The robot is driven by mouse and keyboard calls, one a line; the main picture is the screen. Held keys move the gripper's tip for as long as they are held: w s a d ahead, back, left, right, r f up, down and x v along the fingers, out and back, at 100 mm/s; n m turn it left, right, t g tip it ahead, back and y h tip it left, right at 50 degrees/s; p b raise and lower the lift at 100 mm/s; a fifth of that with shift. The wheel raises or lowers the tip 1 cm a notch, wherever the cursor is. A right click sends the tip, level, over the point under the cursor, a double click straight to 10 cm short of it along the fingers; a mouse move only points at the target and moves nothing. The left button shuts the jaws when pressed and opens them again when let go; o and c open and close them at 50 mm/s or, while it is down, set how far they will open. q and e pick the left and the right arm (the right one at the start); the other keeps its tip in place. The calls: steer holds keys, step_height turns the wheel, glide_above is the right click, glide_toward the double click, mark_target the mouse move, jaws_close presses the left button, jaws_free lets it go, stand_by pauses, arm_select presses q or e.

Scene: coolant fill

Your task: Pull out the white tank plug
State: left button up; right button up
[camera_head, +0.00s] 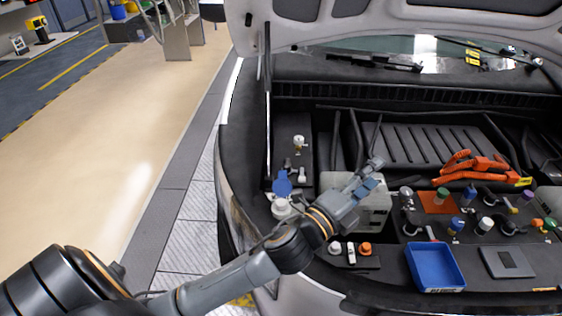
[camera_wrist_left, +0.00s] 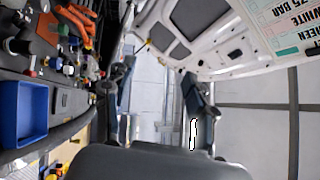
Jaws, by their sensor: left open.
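My left gripper (camera_head: 369,176) is over the left part of the engine bay, fingers apart, with nothing seen between them. In the left wrist view its fingers (camera_wrist_left: 158,92) also stand apart. A pale, translucent tank (camera_head: 372,216) sits just below the gripper, partly hidden by it. I cannot pick out a white plug on the tank's top; the gripper may hide it. A white round neck (camera_head: 281,208) with an open blue cap (camera_head: 282,184) is left of the gripper. My right gripper is not in view.
A small black holder with white and orange caps (camera_head: 365,249) is in front of the tank. A blue tray (camera_head: 435,267) lies to the right. Orange cables (camera_head: 470,166) and several coloured caps fill the right side. The raised hood (camera_head: 380,22) is overhead.

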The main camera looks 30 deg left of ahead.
arm_select(q)
steer(key=s+d+r+m+g+h, duration=0.1)
steer(key=d+r+m+g+h, duration=0.1)
steer(key=d+r+m+h, duration=0.45)
steer(key=d+r+m+g+h, duration=0.15)
steer(key=m+h, duration=0.25)
steer(key=m, duration=0.6)
steer(key=m+g+y, duration=1.6)
steer(key=m, duration=1.4)
glide_toward(281, 203)
step_height(281, 203, down, 8)
steer(key=p, duration=0.4)
steer(key=shift+s+a+f, duration=0.1)
steer(key=shift+a+f, duration=0.05)
steer(key=shift+a, duration=0.05)
steer(key=shift+f, duration=0.5)
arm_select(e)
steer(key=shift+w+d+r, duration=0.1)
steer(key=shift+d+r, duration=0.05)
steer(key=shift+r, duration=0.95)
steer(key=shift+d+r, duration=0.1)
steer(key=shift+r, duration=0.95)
